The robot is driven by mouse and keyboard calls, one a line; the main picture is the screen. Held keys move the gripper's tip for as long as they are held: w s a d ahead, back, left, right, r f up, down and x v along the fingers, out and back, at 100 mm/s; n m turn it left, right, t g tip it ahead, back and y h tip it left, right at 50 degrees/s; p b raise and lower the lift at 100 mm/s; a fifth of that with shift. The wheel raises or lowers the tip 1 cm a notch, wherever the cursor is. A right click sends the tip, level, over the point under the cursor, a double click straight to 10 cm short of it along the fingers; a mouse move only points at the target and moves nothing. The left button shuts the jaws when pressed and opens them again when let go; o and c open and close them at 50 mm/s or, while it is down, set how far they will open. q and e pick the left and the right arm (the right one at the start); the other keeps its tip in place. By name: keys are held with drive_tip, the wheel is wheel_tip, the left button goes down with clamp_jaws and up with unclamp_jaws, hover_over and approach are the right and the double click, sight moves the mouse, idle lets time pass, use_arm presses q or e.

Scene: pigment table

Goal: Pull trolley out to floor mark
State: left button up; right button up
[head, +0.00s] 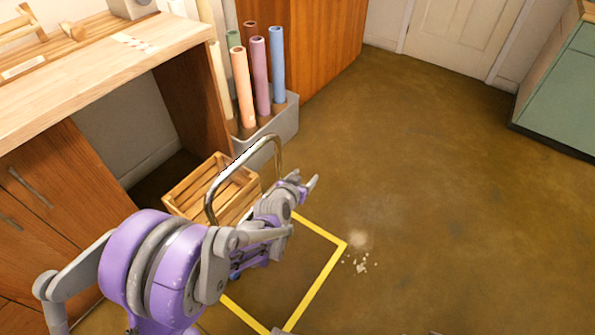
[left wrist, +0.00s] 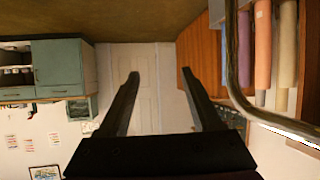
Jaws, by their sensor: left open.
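The trolley carries a slatted wooden crate (head: 190,188) and has a bent metal handle (head: 243,156); my left arm hides much of its lower part. It stands beside the bench, at the far left part of the yellow floor mark (head: 328,270). My left gripper (head: 308,186) is open, just right of the handle in the head view. In the left wrist view, the open fingers (left wrist: 160,74) have nothing between them. The handle (left wrist: 232,60) passes outside the right finger there; I cannot tell whether they touch. My right gripper is in neither view.
A wooden workbench (head: 90,85) stands at the left. A grey bin (head: 285,120) of several coloured rolls is behind the trolley. Pale crumbs (head: 361,263) lie right of the mark. Open floor stretches right, to a green cabinet (head: 560,95).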

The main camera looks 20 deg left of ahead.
use_arm(q)
drive_tip(key=s+d+r+g, duration=0.1)
drive_tip(key=s+g, duration=0.3)
drive_tip(key=s, duration=1.3)
drive_tip(key=s+d+r+g, duration=0.1)
drive_tip(key=s+g, duration=0.3)
drive_tip(key=s, duration=1.3)
drive_tip(key=shift+s+r+g, duration=0.3)
drive_tip(key=shift+s, duration=0.05)
drive_tip(key=shift+c, duration=1.3)
